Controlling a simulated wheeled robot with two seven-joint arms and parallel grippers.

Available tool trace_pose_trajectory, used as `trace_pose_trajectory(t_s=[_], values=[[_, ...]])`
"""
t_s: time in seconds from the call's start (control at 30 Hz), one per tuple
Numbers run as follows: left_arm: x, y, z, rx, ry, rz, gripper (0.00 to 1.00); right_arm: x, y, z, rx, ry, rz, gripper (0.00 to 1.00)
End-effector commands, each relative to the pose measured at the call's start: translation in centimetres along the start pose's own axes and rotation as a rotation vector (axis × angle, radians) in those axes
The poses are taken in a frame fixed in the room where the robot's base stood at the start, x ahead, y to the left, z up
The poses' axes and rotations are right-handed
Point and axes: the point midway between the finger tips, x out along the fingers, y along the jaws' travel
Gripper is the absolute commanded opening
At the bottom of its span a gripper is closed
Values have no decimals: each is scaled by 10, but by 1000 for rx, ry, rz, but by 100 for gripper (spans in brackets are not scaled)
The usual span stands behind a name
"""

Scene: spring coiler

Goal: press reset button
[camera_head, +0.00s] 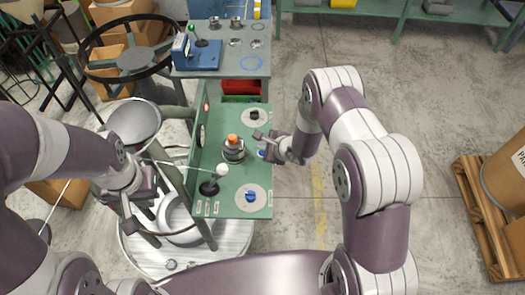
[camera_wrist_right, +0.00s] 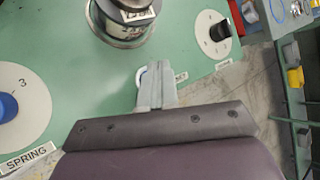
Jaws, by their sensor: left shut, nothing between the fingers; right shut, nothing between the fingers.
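A green control panel (camera_head: 240,175) stands in the middle of the head view. A small round blue-and-white part (camera_head: 262,153), perhaps a button, lies at the panel's right edge. In the right wrist view it (camera_wrist_right: 142,74) is mostly hidden behind my fingers, with a partly covered label beside it. I cannot read that label as reset. My right gripper (camera_head: 262,138) is shut and empty right at this part; in the wrist view its fingertips (camera_wrist_right: 155,68) overlap it. I cannot tell if they touch. My left gripper (camera_head: 143,195) is shut and empty, left of the panel.
A metal cylinder with an orange top (camera_head: 232,139) stands mid-panel. A black knob (camera_head: 254,114) and a blue knob (camera_head: 250,196) sit on white dials. A lever with a white ball (camera_head: 221,170) is at the panel's left. Open floor (camera_head: 300,200) lies to the right.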

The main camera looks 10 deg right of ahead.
Motion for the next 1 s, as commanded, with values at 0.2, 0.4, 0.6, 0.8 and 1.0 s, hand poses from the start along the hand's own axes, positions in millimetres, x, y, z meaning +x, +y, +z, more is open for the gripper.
trace_pose_trajectory(t_s=[0.2, 0.4, 0.6, 0.8, 1.0], values=[[0, 0, 0, 0, 0, 0, 0, 0, 0, 0, 0, 0, 0, 0], [1, 0, 0, 0, 0, 0, 0, 2, 1, -1, 0, 0, 0, 0], [3, 0, 0, 0, 0, 0, 0, 6, 4, -4, 0, 0, -1, 0], [3, 0, 0, 0, 0, 0, 0, 6, 4, -4, 0, 0, -1, 0], [4, 0, 0, 0, 0, 0, 0, 6, 5, -5, 0, 0, 0, 0]])
